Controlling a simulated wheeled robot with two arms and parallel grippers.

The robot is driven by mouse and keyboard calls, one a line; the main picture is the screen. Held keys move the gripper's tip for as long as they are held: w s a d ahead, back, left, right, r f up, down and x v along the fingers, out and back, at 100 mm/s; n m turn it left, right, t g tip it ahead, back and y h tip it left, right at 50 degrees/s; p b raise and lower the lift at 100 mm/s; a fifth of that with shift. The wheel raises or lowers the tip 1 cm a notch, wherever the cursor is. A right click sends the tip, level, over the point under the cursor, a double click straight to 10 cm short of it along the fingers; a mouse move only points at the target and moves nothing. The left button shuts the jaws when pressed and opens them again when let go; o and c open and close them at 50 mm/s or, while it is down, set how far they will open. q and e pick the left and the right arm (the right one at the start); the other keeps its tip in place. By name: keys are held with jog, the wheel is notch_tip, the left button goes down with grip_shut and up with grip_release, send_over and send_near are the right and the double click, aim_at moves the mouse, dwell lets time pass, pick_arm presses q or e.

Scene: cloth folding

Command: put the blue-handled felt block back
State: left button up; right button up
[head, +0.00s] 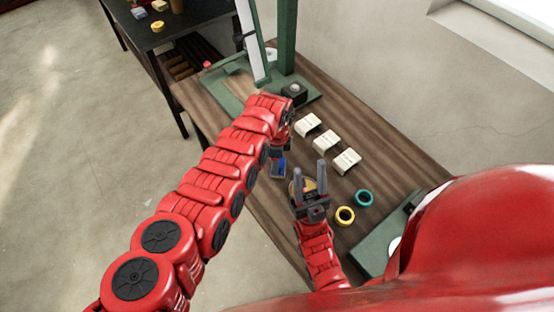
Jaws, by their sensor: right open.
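A small blue thing (280,161), likely the blue handle of the felt block, shows near the table's left edge. It is directly below my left gripper (279,145), which points down and is mostly hidden by its own wrist. I cannot tell whether the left fingers are around the blue handle or just above it, and the felt is not clear. My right gripper (309,173) is open, its two grey fingers pointing away from me. A round tan-topped thing (308,186) shows between and behind these fingers; contact cannot be told.
Several cream folded pieces (309,125) lie in a row on the wooden table (375,125). A green-posted stand (287,45) rises at the back. A dark side table (180,22) stands back left.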

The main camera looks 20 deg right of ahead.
pick_arm(q)
jog(key=shift+f+b, duration=0.45)
jog(key=shift+b, duration=0.05)
jog(key=o, duration=1.4)
jog(key=shift+r, duration=0.1)
jog(key=shift+r, duration=0.25)
notch_tip(320, 180, up, 2)
jog(key=shift+r+p, duration=0.2)
jog(key=shift+p, duration=0.35)
notch_tip(320, 180, up, 14)
jog(key=b, duration=0.4)
jog(key=shift+r, duration=0.2)
jog(key=shift+s, duration=0.15)
